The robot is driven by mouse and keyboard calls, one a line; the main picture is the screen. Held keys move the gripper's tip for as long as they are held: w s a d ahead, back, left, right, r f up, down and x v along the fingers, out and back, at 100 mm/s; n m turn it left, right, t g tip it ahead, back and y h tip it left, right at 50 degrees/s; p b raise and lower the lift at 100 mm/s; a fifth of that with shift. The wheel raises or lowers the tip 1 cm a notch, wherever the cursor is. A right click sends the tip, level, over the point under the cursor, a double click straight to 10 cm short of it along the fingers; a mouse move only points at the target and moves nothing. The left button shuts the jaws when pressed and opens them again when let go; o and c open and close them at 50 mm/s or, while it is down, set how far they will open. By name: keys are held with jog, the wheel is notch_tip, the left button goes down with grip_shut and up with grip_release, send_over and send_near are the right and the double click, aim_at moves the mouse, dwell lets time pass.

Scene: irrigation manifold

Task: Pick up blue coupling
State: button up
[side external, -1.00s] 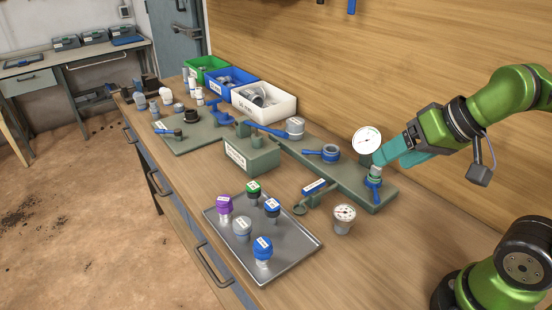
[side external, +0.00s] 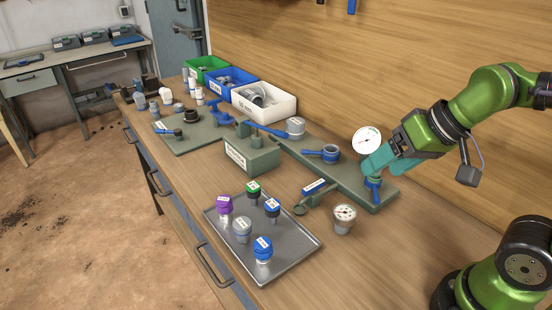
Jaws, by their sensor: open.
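Two blue-capped fittings stand on the metal tray (side external: 294,262): a smaller one (side external: 272,206) at its right side and a larger one (side external: 263,247) near its front. I cannot tell which of them is the blue coupling. My gripper (side external: 370,168) is open, with teal fingers pointing down and left. It is over the right end of the long green manifold plate (side external: 350,189), right at a blue-handled valve (side external: 373,184), well right of the tray. The fingers cover the valve's top, and I cannot tell whether they touch it.
Purple (side external: 225,205), green (side external: 253,190) and grey (side external: 242,229) capped fittings share the tray. A labelled green block (side external: 251,153) and bins (side external: 264,104) lie farther back.

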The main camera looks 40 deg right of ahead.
jog(key=w+a+f+n+g, duration=0.2)
jog(key=w+a+n+g, duration=0.15)
jog(key=w+a, duration=0.5)
jog(key=g+h, duration=0.2)
jog(key=g, duration=0.1)
send_over(262, 243)
notch_tip(262, 243, down, 12)
jog(key=shift+d+r, duration=0.1)
jog(key=shift+r, duration=0.15)
jog(key=shift+f, duration=3.15)
jog(key=c, duration=1.1)
